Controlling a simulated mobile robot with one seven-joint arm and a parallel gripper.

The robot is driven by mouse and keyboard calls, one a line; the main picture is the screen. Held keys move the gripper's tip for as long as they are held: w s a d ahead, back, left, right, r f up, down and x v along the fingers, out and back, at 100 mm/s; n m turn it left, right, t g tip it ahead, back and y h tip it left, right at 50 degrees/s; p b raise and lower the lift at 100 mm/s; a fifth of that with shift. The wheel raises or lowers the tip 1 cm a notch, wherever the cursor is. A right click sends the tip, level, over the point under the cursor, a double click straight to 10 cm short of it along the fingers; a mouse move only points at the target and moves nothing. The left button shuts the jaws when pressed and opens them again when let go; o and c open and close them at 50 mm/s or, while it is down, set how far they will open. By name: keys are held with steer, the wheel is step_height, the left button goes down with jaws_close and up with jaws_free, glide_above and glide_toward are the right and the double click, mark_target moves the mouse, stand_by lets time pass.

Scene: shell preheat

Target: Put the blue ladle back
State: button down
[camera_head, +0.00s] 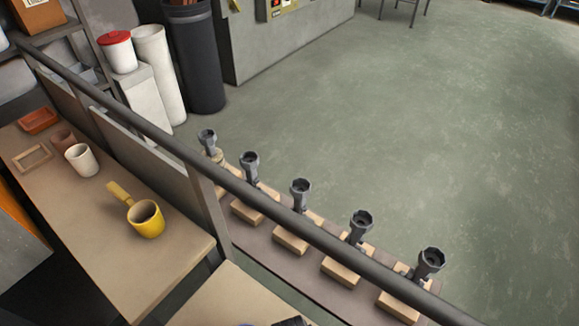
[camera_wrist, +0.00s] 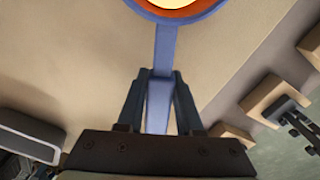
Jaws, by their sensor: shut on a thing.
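The blue ladle (camera_wrist: 166,48) is in the wrist view, its handle running down between the fingers and its bowl cut off by the top edge. A bright yellow-orange glow fills the part of the bowl that shows. My gripper (camera_wrist: 161,76) is shut on the handle. A light tan surface lies behind the ladle; I cannot tell the height above it. In the head view only a dark sliver and a trace of blue show at the bottom edge. The place where the ladle belongs cannot be made out.
A yellow ladle (camera_head: 146,220) lies on the left bench (camera_head: 110,260), near a cream cup (camera_head: 82,160), a brown cup and an orange tray (camera_head: 38,121). A grey rail (camera_head: 270,215) crosses the view. Several dark holders (camera_head: 300,192) on wooden blocks line a low shelf behind it.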

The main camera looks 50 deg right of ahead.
steer(key=shift+f, duration=0.1)
steer(key=c, duration=0.6)
jaws_free()
steer(key=shift+o, duration=0.2)
step_height(320, 180, up, 12)
steer(key=p, duration=0.1)
steer(key=shift+p, duration=0.4)
steer(key=shift+s, duration=0.1)
